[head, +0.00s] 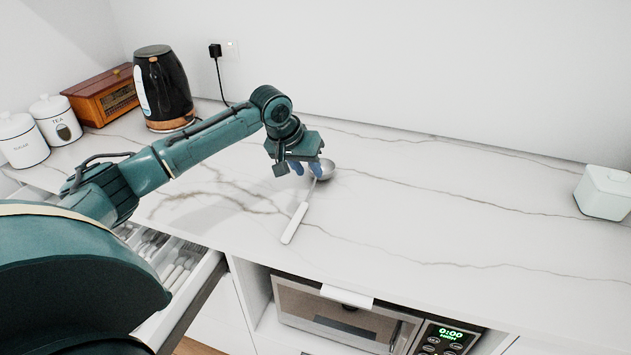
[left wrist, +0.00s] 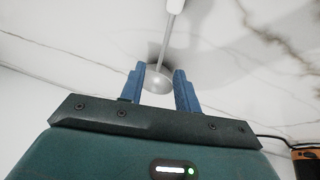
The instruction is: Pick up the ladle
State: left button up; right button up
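The ladle lies on the marble counter, with a metal bowl (head: 323,169) toward the back wall and a white handle (head: 295,222) toward the front edge. My left gripper (head: 305,168) is over the counter at the bowl end of the ladle. In the left wrist view the blue fingers of the left gripper (left wrist: 157,85) are spread apart. The ladle's bowl (left wrist: 158,80) shows between and beyond them, with the thin shaft leading up to the white handle (left wrist: 175,6). I cannot tell whether the fingers touch the ladle. My right gripper is not in view.
A black kettle (head: 163,88), a wooden radio (head: 104,95) and white canisters (head: 56,119) stand at the back left. A white lidded box (head: 603,193) stands at the right. An open cutlery drawer (head: 205,272) juts out below the counter. The counter's middle right is clear.

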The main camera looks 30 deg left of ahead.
aim_at(313, 175)
pick_arm(q)
jog(key=x, duration=0.4)
jog(key=shift+w, duration=0.25)
jog(key=shift+c, duration=0.3)
grip_shut()
